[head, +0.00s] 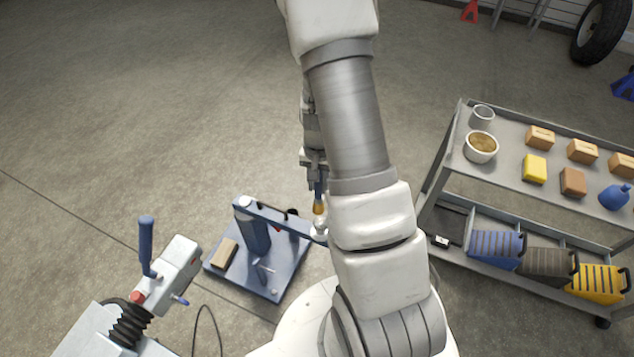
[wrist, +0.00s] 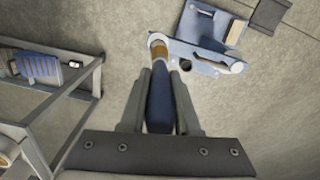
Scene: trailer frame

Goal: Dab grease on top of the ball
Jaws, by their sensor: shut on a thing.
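My gripper (head: 317,178) is shut on the blue handle of a brush, which points down. The blue handle (wrist: 158,100) sits between the fingers in the wrist view. The brush's amber lower end (head: 319,208) is just above or touching the pale ball (head: 320,226); I cannot tell which. The ball is at the right end of the blue bar (head: 285,222) on the stand, partly hidden by my arm. A white pot with brown contents, perhaps grease (head: 481,146), stands on the cart.
The grey cart (head: 463,117) at right holds a cup (head: 483,115), several wooden blocks, a yellow block (head: 535,168) and a blue bottle (head: 614,197). The stand's base (head: 282,275) is on the floor. The trailer coupler (head: 172,273) is at lower left.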

